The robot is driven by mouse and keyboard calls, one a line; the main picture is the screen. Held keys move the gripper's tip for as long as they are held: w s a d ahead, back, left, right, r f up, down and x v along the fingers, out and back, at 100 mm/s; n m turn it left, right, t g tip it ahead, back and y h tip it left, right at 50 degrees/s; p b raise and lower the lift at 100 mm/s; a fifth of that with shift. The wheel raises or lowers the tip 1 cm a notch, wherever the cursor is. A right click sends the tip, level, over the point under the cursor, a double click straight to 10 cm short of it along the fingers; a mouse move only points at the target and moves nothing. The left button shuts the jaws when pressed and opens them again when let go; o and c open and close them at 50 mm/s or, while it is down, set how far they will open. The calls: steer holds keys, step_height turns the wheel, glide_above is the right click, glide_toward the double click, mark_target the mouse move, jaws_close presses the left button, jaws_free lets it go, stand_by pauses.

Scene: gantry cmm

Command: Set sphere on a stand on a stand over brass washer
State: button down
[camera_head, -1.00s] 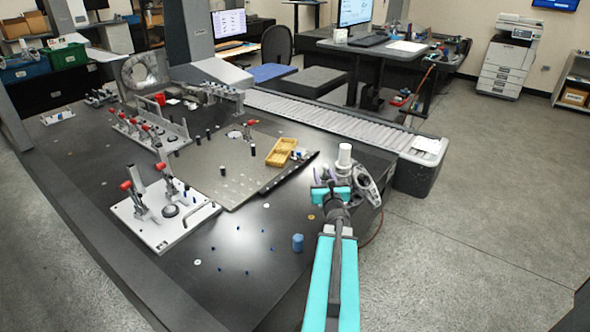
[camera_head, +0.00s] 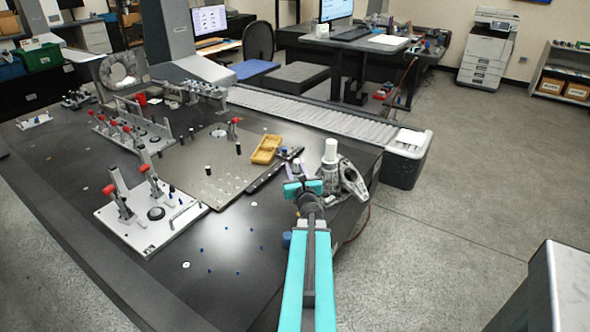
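My gripper (camera_head: 300,178), on the teal arm, reaches over the right front part of the dark table, just left of a grey metal casting. Its fingers are small and seen from behind, so whether they are open or hold anything is unclear. I cannot pick out a sphere on a stand with certainty. The brass washer does not show now; my arm covers the area where a small brass-coloured ring lay earlier. Two pale washers lie on the table, one near the middle (camera_head: 253,203) and one at the front (camera_head: 186,265).
A blue cylinder (camera_head: 287,238) is partly behind my arm. The grey casting (camera_head: 350,178) with a white cylinder (camera_head: 330,150) stands close on the right. A yellow tray (camera_head: 266,149) and a white clamp fixture (camera_head: 152,222) stand to the left. Small blue pins dot the front.

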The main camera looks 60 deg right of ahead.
steer(key=shift+f, duration=0.15)
steer(key=shift+f+b, duration=2.1)
steer(key=shift+f, duration=1.15)
steer(key=shift+f+b, duration=0.2)
steer(key=shift+b, duration=0.15)
steer(key=shift+s+b, duration=0.1)
steer(key=shift+b, duration=0.5)
steer(key=shift+f+b, duration=0.3)
steer(key=shift+b, duration=0.15)
stand_by(0.4)
steer(key=c, duration=1.2)
jaws_free()
